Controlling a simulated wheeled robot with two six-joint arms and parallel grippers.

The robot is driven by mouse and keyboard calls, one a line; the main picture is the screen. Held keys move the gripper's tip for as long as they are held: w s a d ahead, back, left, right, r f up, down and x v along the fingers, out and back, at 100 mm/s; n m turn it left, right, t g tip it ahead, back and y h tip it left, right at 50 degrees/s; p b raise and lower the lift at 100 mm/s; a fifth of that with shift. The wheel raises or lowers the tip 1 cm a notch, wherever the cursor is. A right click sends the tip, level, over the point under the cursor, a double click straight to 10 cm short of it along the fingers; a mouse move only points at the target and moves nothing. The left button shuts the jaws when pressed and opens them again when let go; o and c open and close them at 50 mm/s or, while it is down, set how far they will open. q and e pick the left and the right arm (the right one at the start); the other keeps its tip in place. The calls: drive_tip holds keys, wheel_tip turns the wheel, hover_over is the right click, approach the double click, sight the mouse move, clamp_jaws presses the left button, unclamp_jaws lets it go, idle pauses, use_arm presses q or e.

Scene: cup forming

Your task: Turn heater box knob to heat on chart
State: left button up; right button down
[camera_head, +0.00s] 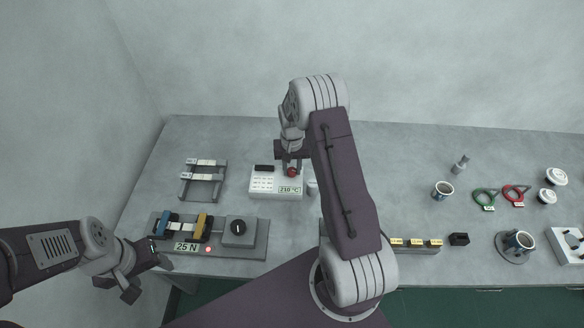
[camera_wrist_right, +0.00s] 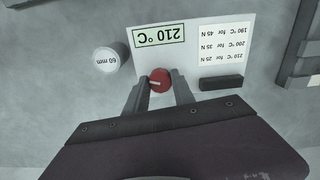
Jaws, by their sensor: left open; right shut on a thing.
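The heater box (camera_head: 262,190) is a white box near the back of the table, left of centre. Its display (camera_head: 290,189) reads 210 °C, and the display also shows in the right wrist view (camera_wrist_right: 158,36). A printed chart (camera_wrist_right: 224,44) on the box lists 190 °C for 45 N, 200 °C for 35 N and 210 °C for 25 N. My right gripper (camera_wrist_right: 160,84) is shut on the red knob (camera_wrist_right: 159,77), with a finger on each side of it. My left gripper (camera_head: 142,272) is open and empty at the front left, off the table's edge.
A grey press unit (camera_head: 257,246) with a 25 N label (camera_head: 186,246) and a black dial (camera_head: 238,228) stands front left. A 60 mm cylinder (camera_wrist_right: 108,60) stands beside the box. A grey rack (camera_head: 186,188) is left. Cups, rings and lids stand right.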

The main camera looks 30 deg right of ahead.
sight(291, 171)
drive_tip(key=shift+w+r+m, duration=0.1)
drive_tip(key=shift+m, duration=0.9)
drive_tip(key=c, duration=1.1)
unclamp_jaws()
drive_tip(key=shift+o, duration=0.2)
wheel_tip(291, 171, up, 9)
drive_tip(key=shift+b, duration=0.3)
drive_tip(key=shift+a, duration=0.1)
